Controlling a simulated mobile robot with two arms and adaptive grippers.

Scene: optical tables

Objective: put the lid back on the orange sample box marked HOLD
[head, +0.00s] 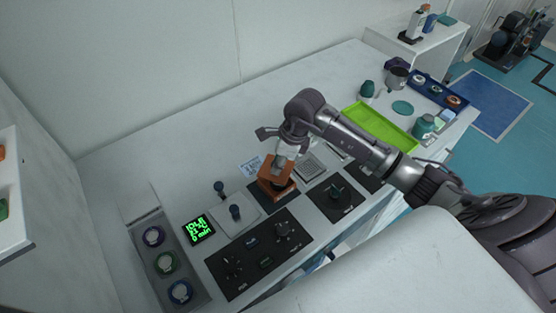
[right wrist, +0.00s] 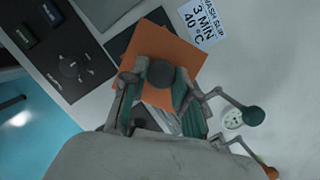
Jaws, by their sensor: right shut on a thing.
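My right gripper (right wrist: 160,88) is shut on the dark round knob (right wrist: 161,72) of the orange lid (right wrist: 178,48), which fills the upper middle of the right wrist view. In the head view my right gripper (head: 281,163) points down at the orange sample box (head: 286,194) on a dark mat on the bench. Orange lid and box show close together there, and the gripper hides part of them. I cannot tell whether the lid touches the box rim. No HOLD mark is readable. My left gripper is not in view.
A black control panel (head: 240,272) lies in front, with a green-lit display (head: 198,229) to the left. A pale plate with a dark knob (head: 236,212) stands left of the box. A lime tray (head: 360,116) lies to the right. A printed wash slip (right wrist: 203,22) lies beside the box.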

